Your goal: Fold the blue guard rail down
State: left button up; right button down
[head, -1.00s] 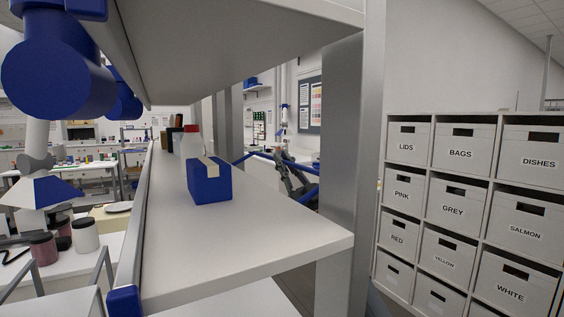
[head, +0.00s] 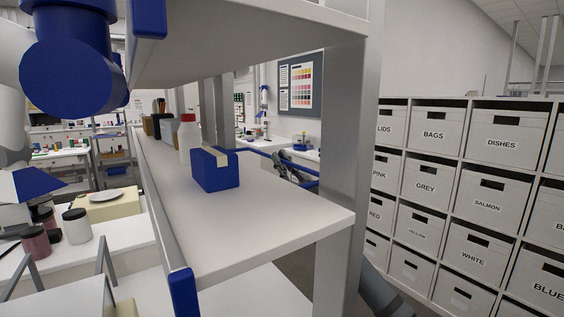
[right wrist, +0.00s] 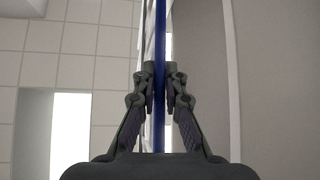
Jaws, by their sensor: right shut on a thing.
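The blue guard rail (right wrist: 159,45) runs as a thin upright bar through the middle of the right wrist view. My right gripper (right wrist: 160,100) has one dark finger on each side of the rail and is shut on it. The shelf and post hide part of that area, so the rail's full length and tilt cannot be told. My left gripper is not in view.
A white shelf (head: 260,218) with a blue box (head: 215,172) and a red-capped bottle (head: 187,143) fills the middle. A grey post (head: 342,160) stands at its right end. Labelled bins (head: 485,202) line the right wall. Jars (head: 76,226) stand at the lower left.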

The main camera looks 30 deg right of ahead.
dwell(0.4)
jog(key=c, duration=1.4)
grip_release()
jog(key=v, duration=1.2)
jog(key=shift+w, duration=0.1)
